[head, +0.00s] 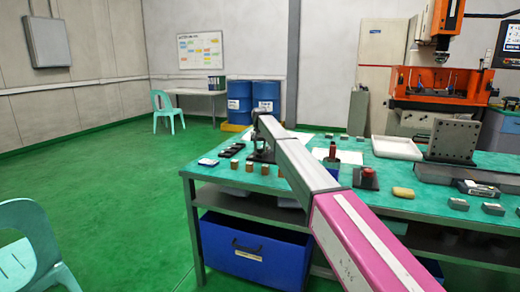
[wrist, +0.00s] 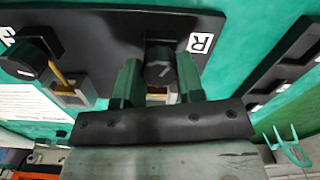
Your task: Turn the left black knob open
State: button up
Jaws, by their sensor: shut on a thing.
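My gripper (wrist: 158,72) is at a black knob (wrist: 158,62) on a dark plate (wrist: 100,40). Its two green fingers stand one on each side of this knob and are shut on it. A white label with an R lies just right of the held knob. A second black knob (wrist: 22,62) sits farther left on the same plate, free of the gripper, with a brass-coloured stem beside it. The label near it is cut off by the picture edge. In the head view my gripper (head: 263,148) is small at the table's left end, and the knobs cannot be told apart.
The green table (head: 215,170) also bears small blocks, a red button (head: 369,175), a white tray (head: 397,148) and a metal angle plate (head: 452,141). A blue bin (head: 245,250) is under it. A chair (head: 30,250) stands left; the floor between is clear.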

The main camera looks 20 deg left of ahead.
jog(key=n, duration=0.5)
jog(key=shift+n, duration=0.4)
jog(key=shift+r+n, duration=0.1)
jog(key=shift+n, duration=0.2)
jog(key=o, duration=0.9)
notch_tip(320, 180, up, 11)
jog(key=shift+f, duration=0.15)
